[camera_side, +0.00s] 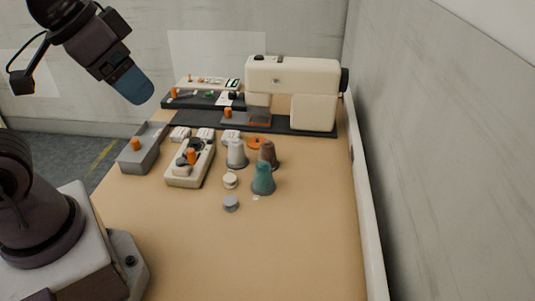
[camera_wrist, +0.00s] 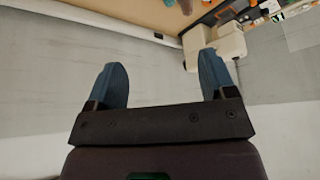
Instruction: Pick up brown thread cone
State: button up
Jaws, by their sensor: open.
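The brown thread cone (camera_side: 268,154) stands upright on the table, behind the teal cone (camera_side: 263,178) and to the right of the white cone (camera_side: 237,154) in the side view. The teal cone partly covers its lower edge. My gripper (camera_side: 139,93) is raised high at the upper left of the side view, well away from the cones. In the wrist view my gripper (camera_wrist: 163,82) shows its two blue fingers spread apart with nothing between them. At the top of that view a brown shape (camera_wrist: 186,6) is cut off by the frame edge.
A cream sewing machine (camera_side: 292,80) stands at the back on a dark base. A cream tray (camera_side: 190,163) with small parts and a grey box (camera_side: 141,150) lie left of the cones. Small spools (camera_side: 231,203) sit in front. The table front (camera_side: 270,255) is clear; a wall runs along the right.

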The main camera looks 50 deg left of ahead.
jog(key=m+g+y, duration=0.2)
jog(key=m+g, duration=0.4)
jog(key=m, duration=1.2)
send_near(267, 142)
jog(key=f, duration=0.7)
jog(key=shift+s+a, duration=0.1)
jog(key=shift+a, duration=0.3)
jog(key=f, duration=0.2)
jog(key=a+f, duration=0.1)
jog(key=f, duration=0.2)
jog(key=shift+a, duration=0.15)
